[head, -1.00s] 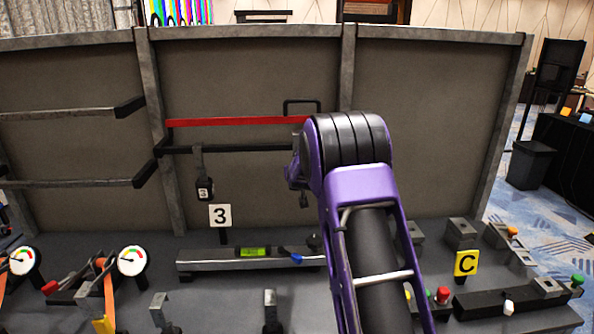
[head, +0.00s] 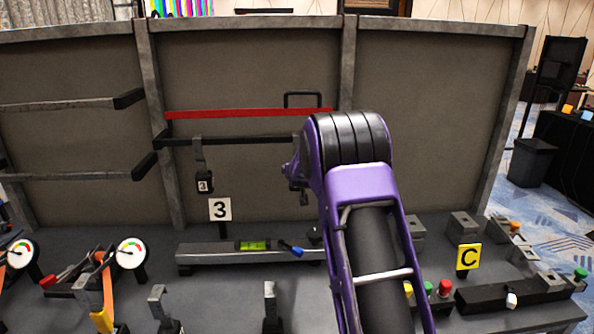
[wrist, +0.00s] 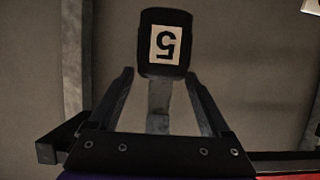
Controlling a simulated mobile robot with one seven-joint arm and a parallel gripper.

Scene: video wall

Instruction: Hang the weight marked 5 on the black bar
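The weight marked 5 (wrist: 148,60) is dark, with a white label that reads upside down in the wrist view. Its grey stem (wrist: 158,108) runs between the fingers of my gripper (wrist: 158,78), with gaps on both sides, so the fingers look open around it. The stem's upper end is hidden behind my gripper's body. The black bar (head: 240,140) runs across the wall's middle panel below a red bar (head: 240,113). My arm hides the black bar's right part and most of my gripper in the head view. I cannot tell whether the stem rests on the bar.
A weight marked 3 (head: 203,182) hangs from the black bar's left part, above a "3" sign (head: 220,209). A grey beam with a green level (head: 253,245) lies below. Gauges (head: 131,253) and coloured knobs (head: 445,288) stand on the bench.

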